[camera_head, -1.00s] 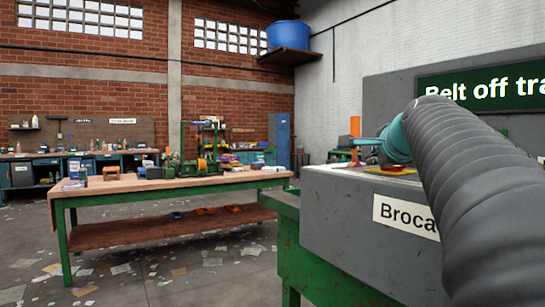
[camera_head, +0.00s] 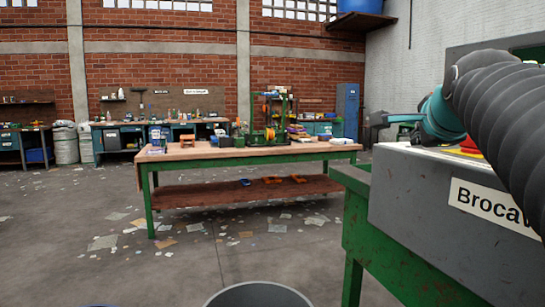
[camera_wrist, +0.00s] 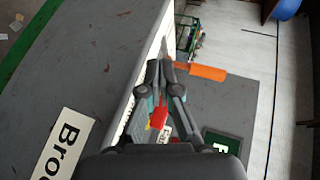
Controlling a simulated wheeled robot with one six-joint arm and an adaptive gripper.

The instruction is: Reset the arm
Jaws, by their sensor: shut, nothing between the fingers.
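My arm comes in from the right edge in the head view, over the grey box. My gripper (camera_head: 376,121) is at the left end of the arm, small and dark there, above the far edge of the box. In the wrist view my gripper (camera_wrist: 161,66) is seen up close, with its fingers together and nothing held between them. A red piece (camera_wrist: 158,117) shows behind the fingers, and part of it is hidden by them.
The grey box (camera_head: 410,205), labelled "Broca", stands on a green frame (camera_head: 375,245) at right. An orange cylinder (camera_wrist: 207,73) shows near the gripper in the wrist view. A bin rim (camera_head: 258,287) is at bottom.

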